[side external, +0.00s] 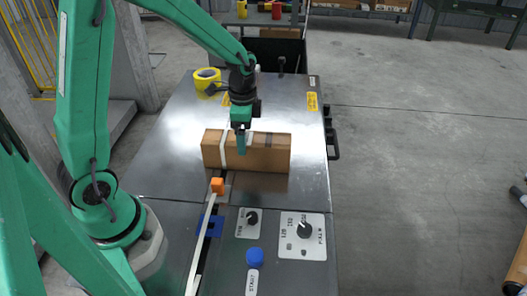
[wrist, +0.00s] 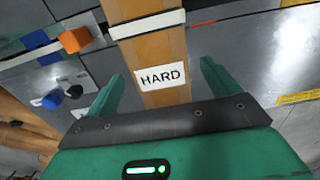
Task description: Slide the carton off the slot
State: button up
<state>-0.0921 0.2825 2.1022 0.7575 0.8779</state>
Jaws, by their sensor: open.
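The brown carton (side external: 270,157) lies lengthwise across the metal table, with a white band near its left end and a darker strip on its top. In the wrist view, the carton (wrist: 157,50) shows a white "HARD" label and runs between my fingers. My gripper (side external: 241,150) points down at the carton's left half; in the wrist view, the gripper (wrist: 160,80) is open, with one finger on each side of the carton. I cannot tell whether the fingers touch it. The slot is not clearly visible; the carton may cover part of it.
An orange block (side external: 217,185) on a pale bar sits just in front of the carton's left end. Nearer are a panel with dark knobs (side external: 304,231) and a blue knob (side external: 255,257). A yellow tape roll (side external: 207,79) lies at the back left. The table behind the carton is mostly clear.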

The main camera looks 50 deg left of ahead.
aim_at(278, 154)
jog(key=shift+f, duration=3.5)
jog(key=shift+c, duration=0.2)
jog(key=c, duration=1.2)
jog(key=shift+w+d, duration=0.1)
jog(key=shift+d, duration=0.05)
jog(key=shift+w+d, duration=3.05)
jog(key=o, duration=1.2)
